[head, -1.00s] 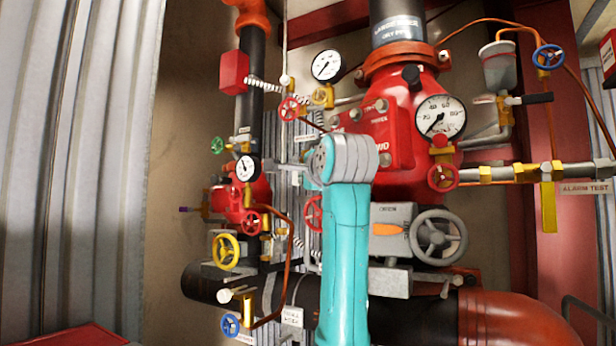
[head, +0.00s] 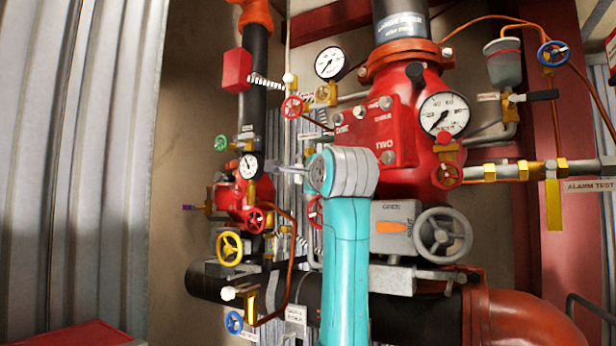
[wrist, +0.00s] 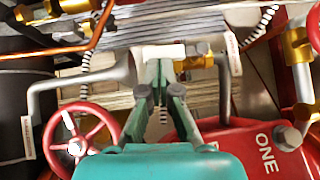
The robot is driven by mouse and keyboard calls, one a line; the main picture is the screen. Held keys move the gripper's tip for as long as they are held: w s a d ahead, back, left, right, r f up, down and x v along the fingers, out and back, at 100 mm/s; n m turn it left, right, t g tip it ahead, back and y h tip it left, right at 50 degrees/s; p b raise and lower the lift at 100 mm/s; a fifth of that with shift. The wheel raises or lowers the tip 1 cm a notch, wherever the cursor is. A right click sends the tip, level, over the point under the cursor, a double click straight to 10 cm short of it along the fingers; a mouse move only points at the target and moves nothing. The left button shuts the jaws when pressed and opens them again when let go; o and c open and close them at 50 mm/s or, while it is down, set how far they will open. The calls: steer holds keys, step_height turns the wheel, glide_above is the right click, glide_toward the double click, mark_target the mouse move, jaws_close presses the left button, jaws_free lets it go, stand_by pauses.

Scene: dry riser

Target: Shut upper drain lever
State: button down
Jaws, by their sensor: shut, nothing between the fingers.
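In the wrist view my gripper (wrist: 163,72) points into the pipework with its two greenish fingers together and nothing between them. In the head view my arm hides the fingertips and most of this lever.
In the wrist view a red handwheel (wrist: 80,140) sits left of my gripper and the red valve body (wrist: 262,140) right. In the head view a white-handled brass valve (head: 248,297), a yellow handwheel (head: 229,248) and a pressure gauge (head: 250,166) crowd the left side.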

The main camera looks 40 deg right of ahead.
steer(key=shift+w+f, duration=0.15)
steer(key=w+a+r+m+t+h, duration=0.1)
steer(key=w+a+m+t+h, duration=0.1)
steer(key=w+m+h, duration=0.4)
steer(key=shift+w+a+r+m, duration=0.25)
steer(key=shift+w+a+m, duration=0.1)
steer(key=shift+m, duration=0.85)
steer(key=shift+w+r+t, duration=0.1)
steer(key=shift+t, duration=0.2)
stand_by(0.4)
steer(key=v, duration=1.2)
stand_by(0.4)
